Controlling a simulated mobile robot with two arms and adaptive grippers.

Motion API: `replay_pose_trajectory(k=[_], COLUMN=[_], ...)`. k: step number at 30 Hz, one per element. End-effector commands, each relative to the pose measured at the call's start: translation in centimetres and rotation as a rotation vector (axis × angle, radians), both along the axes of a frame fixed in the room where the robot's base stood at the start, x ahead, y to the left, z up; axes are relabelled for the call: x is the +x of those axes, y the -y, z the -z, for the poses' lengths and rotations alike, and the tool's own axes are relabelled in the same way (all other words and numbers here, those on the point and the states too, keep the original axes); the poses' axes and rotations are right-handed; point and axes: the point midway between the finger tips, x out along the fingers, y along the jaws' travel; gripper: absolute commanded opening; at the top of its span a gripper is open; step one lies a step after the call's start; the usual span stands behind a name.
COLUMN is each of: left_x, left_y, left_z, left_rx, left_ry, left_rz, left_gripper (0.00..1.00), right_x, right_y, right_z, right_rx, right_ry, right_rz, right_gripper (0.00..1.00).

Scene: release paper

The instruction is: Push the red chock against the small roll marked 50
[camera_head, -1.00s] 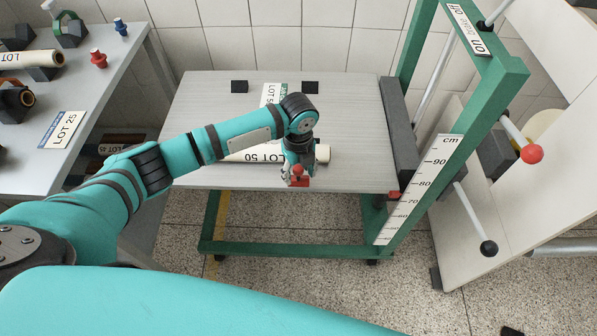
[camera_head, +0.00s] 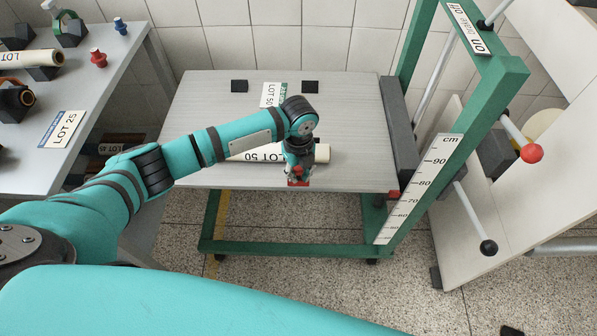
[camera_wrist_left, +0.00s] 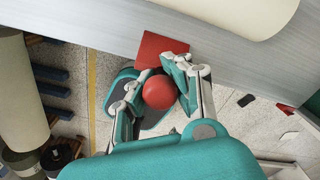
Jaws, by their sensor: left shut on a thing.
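The small roll (camera_head: 250,153), a cream cylinder marked LOT 50, lies across the table behind my left gripper; the arm hides part of it. A cream roll end also shows at the top of the left wrist view (camera_wrist_left: 235,12). The red chock (camera_wrist_left: 158,50) has a flat red block and a round red knob. My left gripper (camera_wrist_left: 160,92) is shut on the knob, with a finger on each side. In the head view the chock (camera_head: 298,184) is at the table's front edge, mostly hidden under the gripper (camera_head: 298,177).
A side table (camera_head: 85,130) at left holds rolls and pegs.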

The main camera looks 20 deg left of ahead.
Motion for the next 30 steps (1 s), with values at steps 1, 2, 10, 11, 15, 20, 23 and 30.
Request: replay_pose_trajectory(k=[1,2,10,11,15,20,23,30], left_x=[0.0,0.1,2.7,2.8,2.8,2.8,2.8,2.7], left_y=[0.0,0.0,-0.7,-0.7,-0.7,-0.7,-0.7,-0.7], left_z=[0.0,0.0,0.0,-0.1,-0.1,-0.1,-0.1,0.0], left_rx=[-0.001,0.0,-0.001,-0.002,-0.002,-0.003,-0.002,-0.001], left_ry=[0.001,0.001,0.003,0.004,0.004,0.003,0.002,0.002], left_rz=[0.0,-0.001,-0.003,-0.002,-0.001,-0.001,-0.001,0.0], left_gripper=[0.0,0.0,0.0,0.0,0.0,0.2,0.33,0.51], right_x=[0.0,0.0,0.0,0.0,0.1,0.1,0.1,0.1], right_y=[-0.1,-0.1,-0.1,-0.1,-0.1,-0.1,-0.1,0.0], right_z=[0.0,0.0,0.7,0.7,0.7,0.7,0.7,0.7], right_rx=[0.001,0.001,0.001,0.001,0.001,0.001,0.001,0.0], right_ry=[0.001,0.001,0.001,0.001,0.001,0.001,0.001,0.001], right_rz=[0.0,0.0,0.0,0.0,-0.001,-0.001,-0.001,-0.001], right_gripper=[0.0,0.0,0.0,0.0,0.0,0.0,0.0,0.0])
